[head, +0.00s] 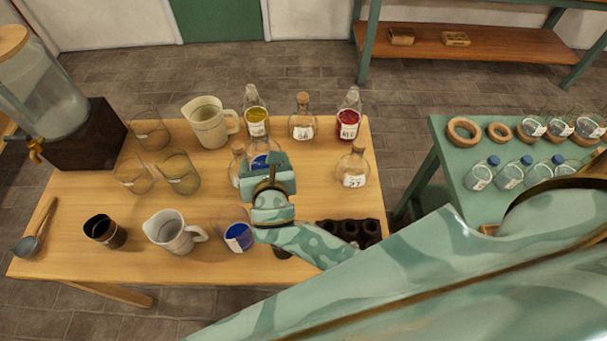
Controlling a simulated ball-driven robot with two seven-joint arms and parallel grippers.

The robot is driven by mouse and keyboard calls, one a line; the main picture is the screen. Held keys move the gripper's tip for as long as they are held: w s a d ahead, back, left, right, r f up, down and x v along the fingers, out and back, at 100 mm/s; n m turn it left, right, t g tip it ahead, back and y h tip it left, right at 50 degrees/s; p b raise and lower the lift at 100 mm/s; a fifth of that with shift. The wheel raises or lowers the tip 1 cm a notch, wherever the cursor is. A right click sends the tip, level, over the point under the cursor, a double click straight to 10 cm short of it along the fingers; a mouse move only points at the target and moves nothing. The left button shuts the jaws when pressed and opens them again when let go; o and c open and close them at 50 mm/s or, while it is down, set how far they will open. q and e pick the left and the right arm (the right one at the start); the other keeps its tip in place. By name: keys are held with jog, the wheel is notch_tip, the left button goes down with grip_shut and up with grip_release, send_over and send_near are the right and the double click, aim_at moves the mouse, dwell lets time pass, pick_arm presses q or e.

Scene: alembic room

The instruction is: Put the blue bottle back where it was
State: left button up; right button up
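A blue-filled bottle (259,160) stands near the middle of the wooden table in the head view. My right gripper (268,166) is in front of it and hides most of it; only some blue and a bit of pale label show. I cannot tell whether the fingers touch it or are closed. A glass vessel with blue contents and a white label (238,236) stands nearer, left of my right wrist. My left gripper is not in view.
The wooden table (90,270) also holds a yellow bottle (256,120), red bottle (348,120), corked flasks (302,122) (353,170), jugs (209,125) (172,234), glasses and a dark holed rack (352,231). A green table (460,150) with jars and cork rings stands right.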

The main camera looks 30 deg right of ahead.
jog(key=shift+s+a+f, duration=0.1)
jog(key=shift+s+a, duration=0.1)
jog(key=shift+a, duration=0.5)
jog(key=shift+f, duration=0.3)
jog(key=shift+w+d+f+b, duration=0.75)
jog(key=shift+d+f, duration=1.4)
jog(key=shift+w+d+f+b, duration=0.75)
jog(key=shift+d+f+b, duration=0.05)
jog(key=shift+d+f, duration=1.35)
jog(key=shift+w+d+f+b, duration=0.75)
jog(key=shift+d+f, duration=1.35)
jog(key=shift+f, duration=0.05)
jog(key=shift+f, duration=0.2)
jog(key=o, duration=1.5)
